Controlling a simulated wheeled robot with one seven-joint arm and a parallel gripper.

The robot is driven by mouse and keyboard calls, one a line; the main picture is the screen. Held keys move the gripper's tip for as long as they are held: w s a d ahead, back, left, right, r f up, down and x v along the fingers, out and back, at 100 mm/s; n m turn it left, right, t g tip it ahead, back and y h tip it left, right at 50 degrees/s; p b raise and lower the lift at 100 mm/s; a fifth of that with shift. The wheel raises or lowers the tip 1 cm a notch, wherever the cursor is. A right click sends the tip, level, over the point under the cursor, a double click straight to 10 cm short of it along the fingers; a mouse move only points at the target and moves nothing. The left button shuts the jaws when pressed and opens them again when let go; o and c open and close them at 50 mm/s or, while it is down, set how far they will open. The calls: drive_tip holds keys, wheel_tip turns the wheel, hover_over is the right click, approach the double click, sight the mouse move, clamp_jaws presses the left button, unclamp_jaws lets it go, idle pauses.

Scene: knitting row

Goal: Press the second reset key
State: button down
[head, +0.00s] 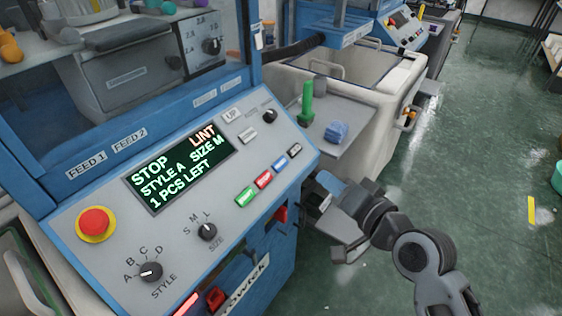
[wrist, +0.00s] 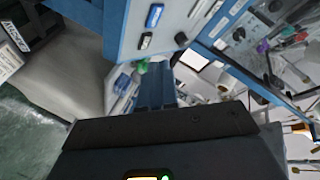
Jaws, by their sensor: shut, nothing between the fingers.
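The near machine's sloped panel (head: 190,200) carries a row of keys: a green key (head: 246,196), a red key (head: 264,180), a blue key (head: 280,165) and a dark key (head: 295,150). Their labels are too small to read, so I cannot tell which is reset. The blue key (wrist: 154,15) and dark key (wrist: 146,41) also show at the top of the wrist view. My gripper (head: 322,190) is beside the panel's right edge, below and apart from the keys. Its fingers (wrist: 157,70) are shut and empty in the wrist view.
The panel's display (head: 180,168) reads STOP, LINT, STYLE A, SIZE M, 1 PCS LEFT. A red stop button (head: 95,224) and knobs sit lower left. A grey shelf (head: 345,117) beside the panel holds a green object (head: 306,105) and blue cloth (head: 336,132). Another machine stands behind; the right floor is mostly clear.

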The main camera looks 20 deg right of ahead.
sight(281, 164)
drive_tip(key=w+r+y, duration=0.1)
drive_tip(key=w+r, duration=0.3)
drive_tip(key=w, duration=0.2)
drive_tip(key=shift+r+m, duration=0.3)
drive_tip(key=shift+r, duration=0.05)
drive_tip(key=shift+w+a+f+b, duration=0.45)
drive_tip(key=shift+w+f+b, duration=0.35)
drive_tip(key=shift+f, duration=0.35)
drive_tip(key=shift+w+a+f+b, duration=0.5)
drive_tip(key=shift+w+f+b, duration=0.3)
drive_tip(key=shift+f, duration=0.35)
drive_tip(key=shift+w+a+f+b, duration=0.45)
drive_tip(key=shift+w+f+b, duration=0.25)
drive_tip(key=shift+f+b, duration=0.35)
drive_tip(key=shift+f, duration=0.2)
drive_tip(key=shift+w+a+f, duration=0.1)
drive_tip(key=shift+w+f, duration=0.1)
drive_tip(key=shift+w+a+f, duration=0.1)
drive_tip(key=shift+w+f, duration=0.1)
drive_tip(key=shift+f, duration=0.1)
drive_tip(key=shift+r, duration=0.1)
idle(0.4)
drive_tip(key=shift+s+d+r+p, duration=0.2)
drive_tip(key=shift+s+r+p, duration=0.15)
drive_tip(key=shift+s+r, duration=0.15)
